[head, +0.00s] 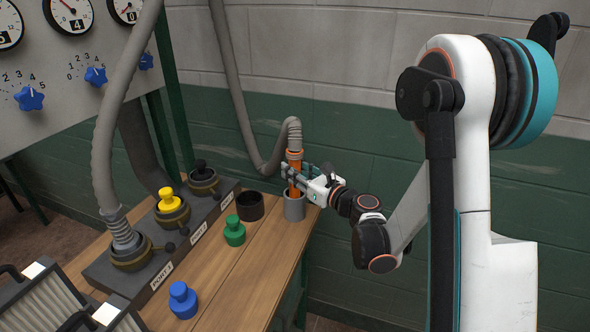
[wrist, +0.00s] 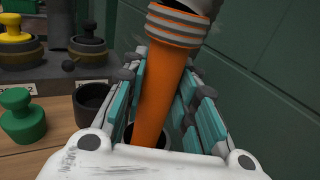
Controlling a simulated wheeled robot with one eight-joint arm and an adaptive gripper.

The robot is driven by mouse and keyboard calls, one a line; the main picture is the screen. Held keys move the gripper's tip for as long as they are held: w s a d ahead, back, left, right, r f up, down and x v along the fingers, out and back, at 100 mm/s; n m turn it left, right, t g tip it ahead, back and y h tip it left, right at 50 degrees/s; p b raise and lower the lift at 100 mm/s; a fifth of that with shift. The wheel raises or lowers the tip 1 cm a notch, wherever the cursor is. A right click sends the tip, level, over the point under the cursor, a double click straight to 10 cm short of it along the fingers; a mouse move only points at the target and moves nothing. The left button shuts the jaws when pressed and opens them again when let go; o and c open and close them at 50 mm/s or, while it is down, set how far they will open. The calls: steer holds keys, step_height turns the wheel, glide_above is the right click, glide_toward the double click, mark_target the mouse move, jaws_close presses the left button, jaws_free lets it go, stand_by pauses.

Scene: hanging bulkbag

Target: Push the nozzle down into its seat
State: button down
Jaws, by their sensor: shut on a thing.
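The orange nozzle (head: 295,165) is on the end of a grey ribbed hose, above a grey cylindrical cup (head: 294,208) at the table's far right corner. My gripper (head: 292,178) is shut on the nozzle, coming from the right. In the wrist view the nozzle (wrist: 162,95) stands between the teal finger pads, slightly tilted, its lower end at the dark mouth of the cup. How deep the lower end sits is hidden by my gripper.
A black open cup (head: 250,206) stands just left of the grey one. Green (head: 234,231) and blue (head: 183,300) plugs stand on the wooden table (head: 225,275). A port block (head: 150,250) holds yellow (head: 168,200) and black (head: 200,166) plugs and another hose (head: 108,150). A wall is close behind.

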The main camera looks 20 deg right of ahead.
steer(key=c, duration=1.2)
jaws_free()
